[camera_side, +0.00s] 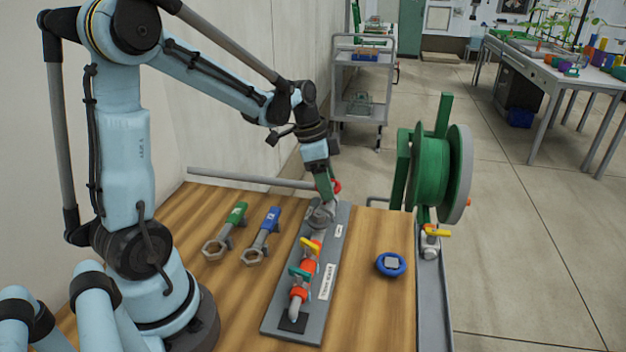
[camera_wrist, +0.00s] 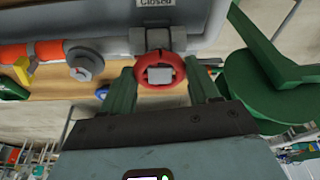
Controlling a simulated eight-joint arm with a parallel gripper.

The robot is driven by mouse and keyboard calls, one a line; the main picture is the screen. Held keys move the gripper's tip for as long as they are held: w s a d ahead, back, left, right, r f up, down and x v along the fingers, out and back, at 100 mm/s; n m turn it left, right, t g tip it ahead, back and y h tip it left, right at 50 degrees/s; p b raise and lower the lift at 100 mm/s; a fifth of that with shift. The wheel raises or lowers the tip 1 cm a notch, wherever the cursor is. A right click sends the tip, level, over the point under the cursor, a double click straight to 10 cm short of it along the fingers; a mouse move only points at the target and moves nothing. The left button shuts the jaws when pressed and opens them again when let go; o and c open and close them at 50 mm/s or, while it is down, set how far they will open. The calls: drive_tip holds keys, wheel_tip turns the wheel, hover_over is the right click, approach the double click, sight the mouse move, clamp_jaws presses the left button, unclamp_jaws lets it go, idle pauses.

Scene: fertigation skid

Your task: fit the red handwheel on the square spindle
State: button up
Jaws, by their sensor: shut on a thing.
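My gripper (camera_wrist: 163,77) is shut on the red handwheel (camera_wrist: 138,72), one green finger at each side of the rim. The handwheel has a pale square block at its centre. In the side view, my gripper (camera_side: 327,188) is over the far end of the grey skid plate, and a bit of the red handwheel (camera_side: 337,186) shows beside it. Just below is a grey valve body (camera_side: 321,214). In the wrist view, a grey fitting (camera_wrist: 153,40) lies right behind the wheel. The square spindle is not clearly visible, and I cannot tell whether the wheel touches it.
The skid plate (camera_side: 334,248) carries a pipe with orange parts and yellow and teal levers. A blue handwheel (camera_side: 391,264) lies to its right. Green-marked (camera_side: 228,230) and blue-marked (camera_side: 262,236) wrenches lie to its left. A green reel (camera_side: 432,170) stands at the table's right edge.

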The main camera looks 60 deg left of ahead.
drive_tip(key=o, duration=1.1)
